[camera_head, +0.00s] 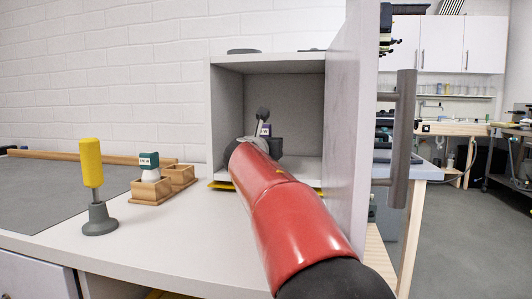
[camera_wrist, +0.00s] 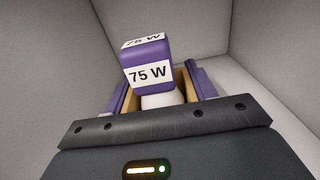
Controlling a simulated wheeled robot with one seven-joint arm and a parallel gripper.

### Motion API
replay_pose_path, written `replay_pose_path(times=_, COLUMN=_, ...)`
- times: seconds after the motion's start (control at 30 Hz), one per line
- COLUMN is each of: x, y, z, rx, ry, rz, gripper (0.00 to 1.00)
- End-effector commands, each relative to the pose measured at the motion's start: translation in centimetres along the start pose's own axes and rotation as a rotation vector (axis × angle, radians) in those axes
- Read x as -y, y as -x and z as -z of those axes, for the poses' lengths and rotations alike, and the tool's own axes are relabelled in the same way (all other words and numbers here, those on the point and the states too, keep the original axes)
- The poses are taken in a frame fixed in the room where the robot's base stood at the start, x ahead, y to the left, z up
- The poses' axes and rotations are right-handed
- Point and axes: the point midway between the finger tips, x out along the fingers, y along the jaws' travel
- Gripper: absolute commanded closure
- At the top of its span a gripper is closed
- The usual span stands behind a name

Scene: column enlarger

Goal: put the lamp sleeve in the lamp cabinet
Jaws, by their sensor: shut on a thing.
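The lamp cabinet (camera_head: 284,61) is a pale grey box with its front open. Its door (camera_head: 350,110) is swung out at the right. My red arm reaches into the cabinet, and my gripper (camera_wrist: 160,100) is inside it. The gripper is shut on the lamp sleeve (camera_wrist: 182,84), a small wooden-walled holder. A white lamp with a purple block marked 75 W (camera_wrist: 148,75) stands up from it. My arm hides the sleeve's underside and any contact with the cabinet floor.
Two wooden holders (camera_head: 152,190) stand on the counter left of the cabinet, one with a green-topped white lamp (camera_head: 149,165). A yellow-handled tool on a grey base (camera_head: 91,165) stands further left. The door handle (camera_head: 402,140) juts out at the right.

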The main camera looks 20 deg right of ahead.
Motion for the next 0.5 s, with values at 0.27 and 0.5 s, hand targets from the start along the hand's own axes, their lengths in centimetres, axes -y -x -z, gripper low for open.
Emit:
replay_pose_path(times=0.27, x=0.05, y=-0.35, z=0.35, rx=0.002, ry=-0.001, rz=0.0, gripper=0.71)
replay_pose_path(times=0.5, x=0.03, y=-0.36, z=0.76, rx=0.0, ry=-0.001, rz=0.0, gripper=0.37)
